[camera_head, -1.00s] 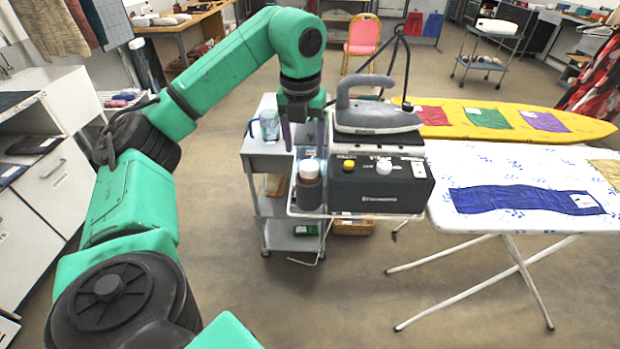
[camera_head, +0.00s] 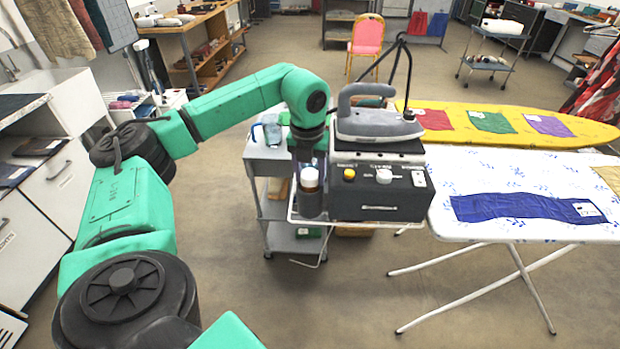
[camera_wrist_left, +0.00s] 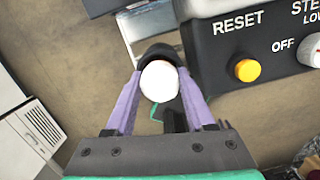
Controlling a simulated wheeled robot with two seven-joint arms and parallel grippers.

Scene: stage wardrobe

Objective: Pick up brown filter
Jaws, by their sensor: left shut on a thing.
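The brown filter (camera_head: 310,197) is an upright dark brown cylinder with a white top, at the left side of the dark steam station (camera_head: 378,196). In the left wrist view its round white top (camera_wrist_left: 160,82) sits between the two purple fingers. My left gripper (camera_wrist_left: 160,90) is shut on it from above. I cannot tell whether the filter's base still rests on the wire shelf. My right gripper is in no view.
A grey iron (camera_head: 375,122) stands on the station just right of my left gripper. A grey cart (camera_head: 262,158) with a clear jug (camera_head: 271,130) is behind to the left. A white ironing board (camera_head: 480,185) with a blue cloth (camera_head: 520,207) lies to the right.

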